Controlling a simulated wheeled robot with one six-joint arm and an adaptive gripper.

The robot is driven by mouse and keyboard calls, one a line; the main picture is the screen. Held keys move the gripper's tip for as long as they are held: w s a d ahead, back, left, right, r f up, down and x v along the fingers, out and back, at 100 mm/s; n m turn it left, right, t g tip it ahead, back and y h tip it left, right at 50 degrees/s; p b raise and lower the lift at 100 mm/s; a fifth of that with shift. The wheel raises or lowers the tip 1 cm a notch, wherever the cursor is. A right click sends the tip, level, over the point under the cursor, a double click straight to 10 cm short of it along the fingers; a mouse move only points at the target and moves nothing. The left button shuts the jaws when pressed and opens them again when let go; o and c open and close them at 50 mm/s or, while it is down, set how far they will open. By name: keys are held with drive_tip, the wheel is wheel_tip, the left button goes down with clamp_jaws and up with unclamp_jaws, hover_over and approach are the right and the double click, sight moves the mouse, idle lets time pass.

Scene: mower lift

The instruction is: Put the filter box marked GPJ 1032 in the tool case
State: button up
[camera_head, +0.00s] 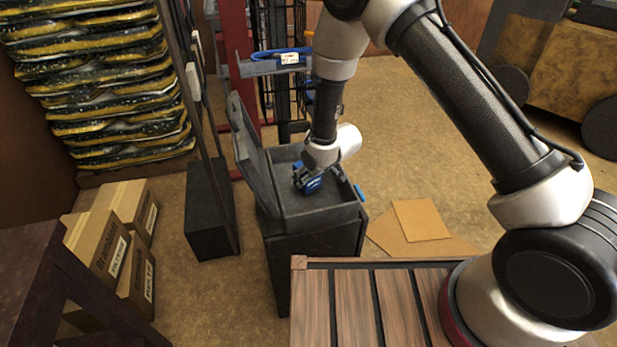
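The grey tool case (322,219) stands open on a dark stand, its lid (252,155) tilted up on the left side. My gripper (306,182) reaches down into the case from above. A small blue and dark thing (314,184) shows right at the fingers, inside the case. I cannot tell whether it is held or lies there, nor what it is. The fingers are too small and dark to show whether they are open. Several brown cartons (98,243) with white labels stand on the floor at the left. I cannot read GPJ 1032 on anything.
A grey shelf (262,68) behind the case holds a blue thing with a white label (289,58). A dark post and a black box (208,215) stand left of the case. Flat cardboard (421,219) lies on the floor at right. A slatted wooden surface (350,300) is in front.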

drive_tip(key=shift+f, duration=0.55)
drive_tip(key=o, duration=1.3)
drive_tip(key=shift+f, duration=0.1)
drive_tip(key=v, duration=1.2)
